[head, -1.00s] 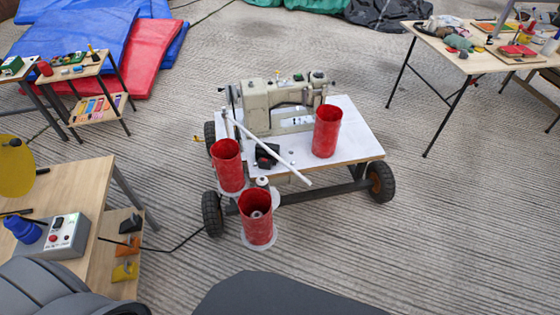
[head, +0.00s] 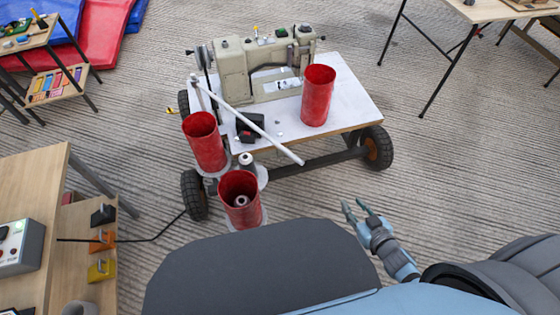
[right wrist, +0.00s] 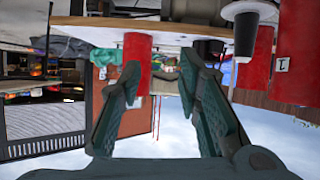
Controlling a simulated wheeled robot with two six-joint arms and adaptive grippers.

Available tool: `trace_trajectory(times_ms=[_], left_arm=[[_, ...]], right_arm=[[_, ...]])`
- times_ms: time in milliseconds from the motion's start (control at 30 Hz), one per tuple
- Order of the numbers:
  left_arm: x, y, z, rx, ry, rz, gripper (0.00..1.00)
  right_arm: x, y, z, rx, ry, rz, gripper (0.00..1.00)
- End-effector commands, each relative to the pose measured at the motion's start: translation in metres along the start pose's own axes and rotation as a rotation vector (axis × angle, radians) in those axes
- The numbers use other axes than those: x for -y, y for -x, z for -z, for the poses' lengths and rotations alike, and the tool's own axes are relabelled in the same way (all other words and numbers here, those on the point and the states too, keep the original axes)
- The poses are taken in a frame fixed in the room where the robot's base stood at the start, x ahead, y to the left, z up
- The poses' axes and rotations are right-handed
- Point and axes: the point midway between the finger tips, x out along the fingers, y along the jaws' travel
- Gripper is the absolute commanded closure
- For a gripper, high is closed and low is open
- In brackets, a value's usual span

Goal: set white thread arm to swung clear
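The white thread arm (head: 250,125) is a thin white rod on the wheeled sewing cart in the head view. It slants from a post at the machine's left end down to the right, across the cart's white top and past its front edge. The beige sewing machine (head: 232,68) stands behind it. My right gripper (head: 358,206) is open and empty, in front of the cart and to the right of the rod's free end, apart from it. Its spread fingers (right wrist: 162,70) also show in the right wrist view. I cannot make out the rod there. My left gripper is not in view.
Two red cylinders (head: 205,142) (head: 240,197) stand at the cart's front left, and another red cylinder (head: 318,95) stands on its top. A spool (head: 246,161) sits near the front pair. A wooden table (head: 30,215) is at left. The floor right of the cart is clear.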

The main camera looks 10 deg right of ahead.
Motion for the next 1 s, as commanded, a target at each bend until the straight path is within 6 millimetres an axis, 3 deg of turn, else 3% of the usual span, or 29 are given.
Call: trace_trajectory(times_ms=[33, 100, 200, 367, 800, 1000], left_arm=[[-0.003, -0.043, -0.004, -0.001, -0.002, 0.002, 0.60], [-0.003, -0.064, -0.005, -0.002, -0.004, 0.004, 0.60], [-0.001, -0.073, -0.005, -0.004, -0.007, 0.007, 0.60], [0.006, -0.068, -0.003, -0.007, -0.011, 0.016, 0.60], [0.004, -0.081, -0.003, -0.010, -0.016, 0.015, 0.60], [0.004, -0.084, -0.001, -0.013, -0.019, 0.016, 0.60]], right_arm=[[0.014, -0.021, 0.030, -0.176, 0.031, 0.105, 0.69], [0.044, -0.016, 0.086, -0.362, 0.070, 0.281, 0.69], [0.074, 0.000, 0.125, -0.472, 0.107, 0.439, 0.69], [0.089, -0.010, 0.147, -0.491, 0.110, 0.471, 0.69], [0.136, -0.092, 0.190, -0.488, 0.107, 0.465, 0.69], [0.143, -0.105, 0.198, -0.485, 0.108, 0.465, 0.69]])
